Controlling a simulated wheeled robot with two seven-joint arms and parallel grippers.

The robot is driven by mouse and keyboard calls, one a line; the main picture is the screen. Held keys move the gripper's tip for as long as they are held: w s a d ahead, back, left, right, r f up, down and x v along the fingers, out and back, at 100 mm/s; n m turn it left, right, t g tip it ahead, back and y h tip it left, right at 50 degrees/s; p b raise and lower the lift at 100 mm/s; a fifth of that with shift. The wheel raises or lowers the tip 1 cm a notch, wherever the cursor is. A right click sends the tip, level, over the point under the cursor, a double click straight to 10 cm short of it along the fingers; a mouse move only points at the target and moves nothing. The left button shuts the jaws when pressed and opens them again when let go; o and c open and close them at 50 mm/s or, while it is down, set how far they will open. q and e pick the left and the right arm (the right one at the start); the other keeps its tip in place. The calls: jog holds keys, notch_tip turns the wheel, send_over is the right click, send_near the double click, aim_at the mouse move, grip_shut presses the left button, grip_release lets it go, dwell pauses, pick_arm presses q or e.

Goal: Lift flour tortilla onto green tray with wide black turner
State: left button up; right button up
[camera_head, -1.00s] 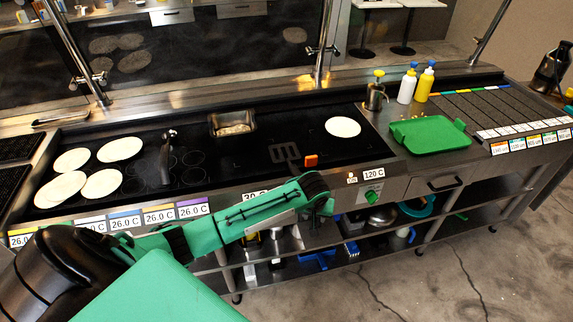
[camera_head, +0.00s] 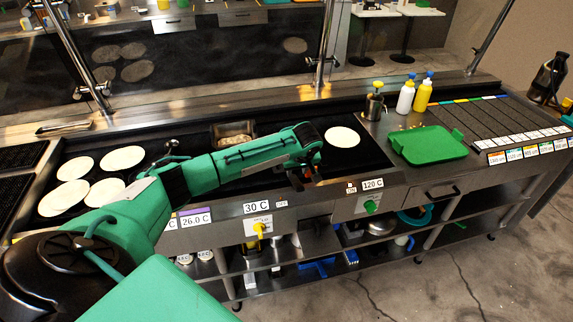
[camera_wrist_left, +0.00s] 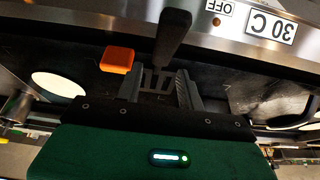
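A pale flour tortilla (camera_head: 341,137) lies alone on the right part of the griddle; a pale round also shows in the left wrist view (camera_wrist_left: 58,85). The green tray (camera_head: 428,146) sits empty on the counter to the right. The black turner (camera_wrist_left: 173,36) lies on the griddle with its handle toward the front edge; its slotted head is partly hidden by my gripper. My left gripper (camera_head: 303,180) is low over the griddle's front, left of the tortilla. Its fingers (camera_wrist_left: 160,88) are apart, with the turner beyond and between them, and no grip on it shows. My right gripper is out of view.
An orange block (camera_wrist_left: 117,60) is beside the turner. Several tortillas (camera_head: 75,168) lie at the griddle's left. A metal pan (camera_head: 232,132) stands behind my arm. White and yellow bottles (camera_head: 405,97) (camera_head: 423,95) stand behind the tray.

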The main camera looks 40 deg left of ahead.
aim_at(294, 178)
pick_arm(q)
jog(key=shift+w+a+f, duration=0.2)
jog(key=shift+a+f, duration=0.05)
jog(key=shift+f, duration=0.35)
jog(key=shift+f+p, duration=0.25)
jog(key=shift+p, duration=0.05)
jog(key=p+x, duration=0.1)
jog(key=x, duration=0.2)
jog(key=shift+s+f, duration=0.15)
jog(key=shift+f, duration=0.1)
jog(key=shift+a+f+p, duration=0.25)
jog(key=shift+f+p, duration=0.05)
jog(key=shift+f, duration=0.25)
jog(key=shift+c, duration=0.2)
jog(key=c, duration=0.7)
